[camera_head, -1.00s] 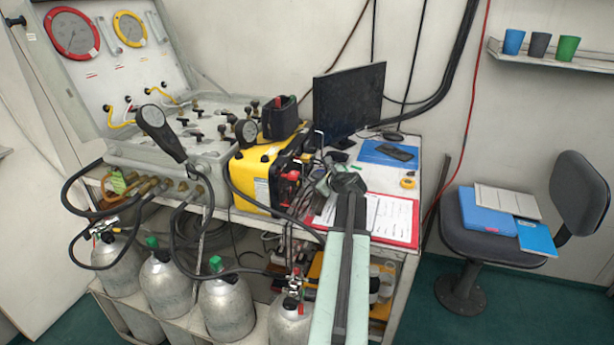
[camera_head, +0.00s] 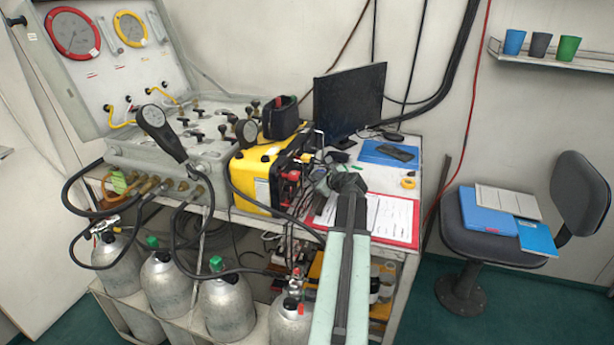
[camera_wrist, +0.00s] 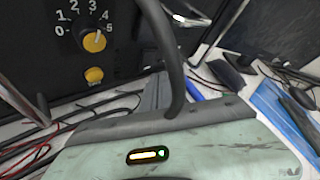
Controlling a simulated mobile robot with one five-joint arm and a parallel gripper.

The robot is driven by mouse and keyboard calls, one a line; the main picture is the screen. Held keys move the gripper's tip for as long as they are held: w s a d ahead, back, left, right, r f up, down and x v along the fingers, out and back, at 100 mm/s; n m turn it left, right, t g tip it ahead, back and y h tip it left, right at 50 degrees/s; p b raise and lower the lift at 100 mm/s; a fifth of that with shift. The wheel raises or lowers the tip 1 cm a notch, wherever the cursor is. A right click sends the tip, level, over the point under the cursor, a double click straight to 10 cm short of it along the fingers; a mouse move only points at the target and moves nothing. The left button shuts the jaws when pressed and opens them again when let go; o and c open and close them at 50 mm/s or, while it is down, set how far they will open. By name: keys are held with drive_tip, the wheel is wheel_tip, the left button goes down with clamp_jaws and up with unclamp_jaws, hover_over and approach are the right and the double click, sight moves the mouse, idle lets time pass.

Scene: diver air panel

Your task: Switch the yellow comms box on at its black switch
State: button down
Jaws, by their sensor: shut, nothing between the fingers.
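The yellow comms box (camera_head: 256,182) stands on the bench beside the grey air panel, its black front turned to the right. I cannot make out the black switch in either view. My gripper (camera_head: 320,182) is small and partly hidden by my arm, just right of the box front. It is shut and empty. Contact with the box cannot be told.
A black monitor (camera_head: 348,101) stands behind the box. A red clipboard (camera_head: 391,219), a blue folder (camera_head: 383,153) and a dark phone (camera_head: 397,153) lie to the right. Cables and red connectors crowd the box front. Gas cylinders (camera_head: 227,308) stand below.

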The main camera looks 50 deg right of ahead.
drive_tip(key=shift+w, duration=0.1)
drive_tip(key=shift+w+a, duration=0.15)
drive_tip(key=shift+w, duration=0.15)
drive_tip(key=shift+w+a+f, duration=0.1)
drive_tip(key=shift+w, duration=0.2)
idle(0.6)
drive_tip(key=shift+s, duration=0.1)
drive_tip(key=shift+s+d, duration=0.25)
drive_tip(key=shift+s, duration=0.35)
drive_tip(key=shift+s, duration=0.1)
drive_tip(key=shift+s+d+r+p, duration=0.15)
drive_tip(key=shift+s+d, duration=0.1)
drive_tip(key=shift+s, duration=0.5)
drive_tip(key=shift+s+d+r+p, duration=0.1)
drive_tip(key=shift+s+d, duration=0.15)
drive_tip(key=shift+s, duration=0.55)
drive_tip(key=shift+s+d+r+p, duration=0.15)
drive_tip(key=shift+s+d, duration=0.1)
drive_tip(key=shift+s, duration=0.5)
